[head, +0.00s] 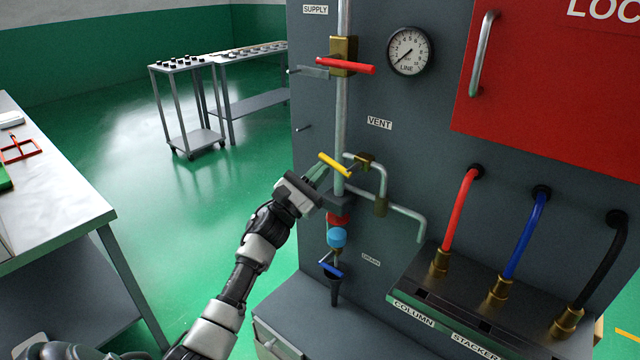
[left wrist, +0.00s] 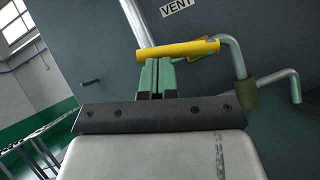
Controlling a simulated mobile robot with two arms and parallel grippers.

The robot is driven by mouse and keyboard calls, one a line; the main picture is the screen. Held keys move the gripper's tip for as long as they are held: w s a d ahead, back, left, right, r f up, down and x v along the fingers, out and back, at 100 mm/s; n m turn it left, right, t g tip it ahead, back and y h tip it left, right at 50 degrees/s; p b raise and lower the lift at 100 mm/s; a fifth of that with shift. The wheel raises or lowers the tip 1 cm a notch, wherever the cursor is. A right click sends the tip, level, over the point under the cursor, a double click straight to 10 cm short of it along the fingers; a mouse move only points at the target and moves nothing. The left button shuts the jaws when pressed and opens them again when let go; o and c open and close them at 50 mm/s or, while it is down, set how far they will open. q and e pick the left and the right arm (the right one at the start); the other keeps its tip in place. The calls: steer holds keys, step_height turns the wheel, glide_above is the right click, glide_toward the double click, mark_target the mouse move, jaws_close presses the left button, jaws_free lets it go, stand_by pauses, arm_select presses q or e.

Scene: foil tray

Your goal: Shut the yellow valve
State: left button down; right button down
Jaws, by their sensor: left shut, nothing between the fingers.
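The yellow valve handle (head: 335,165) sits on a brass body (head: 364,160) on the thin branch pipe below the VENT label (head: 380,123). In the head view the handle slants down to the right. It also shows in the left wrist view (left wrist: 178,49), just beyond my fingertips. My left gripper (head: 322,172) is shut and empty, with its green fingertips (left wrist: 157,62) right at the handle's underside. I cannot tell whether they touch it. My right gripper is in neither view.
A red supply valve handle (head: 346,66) and gauge (head: 409,51) are above. A blue drain handle (head: 331,270) and funnel are below. Red, blue and black hoses (head: 459,210) rise from the ledge at right. A metal table (head: 60,215) stands at left, with open green floor beyond.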

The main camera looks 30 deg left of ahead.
mark_target(321, 158)
arm_select(q)
steer(key=r+m+g+h+b, duration=0.1)
steer(key=m+g+b, duration=0.1)
steer(key=m+b, duration=0.1)
steer(key=r+m+g+h+b, duration=0.1)
steer(key=m+g+h+b, duration=0.1)
steer(key=m, duration=0.3)
steer(key=r+m+g+h+b, duration=0.1)
steer(key=m+g+h+b, duration=0.1)
steer(key=m+b, duration=0.2)
steer(key=shift+d+r+b, duration=0.3)
steer(key=shift+r, duration=0.1)
steer(key=shift+s+d+r+m+g+y+b, duration=0.1)
steer(key=shift+d+r+m+g+y+b, duration=0.3)
steer(key=shift+m, duration=0.65)
steer(key=shift+d+r+m+g+b, duration=0.25)
steer(key=shift+d+r+m+g, duration=0.2)
steer(key=shift+m+g, duration=0.45)
steer(key=shift+s+d+r+m+g+y+b, duration=0.1)
steer(key=shift+d+r+m+g+y+b, duration=0.25)
steer(key=shift+m, duration=0.8)
steer(key=shift+d+r, duration=0.1)
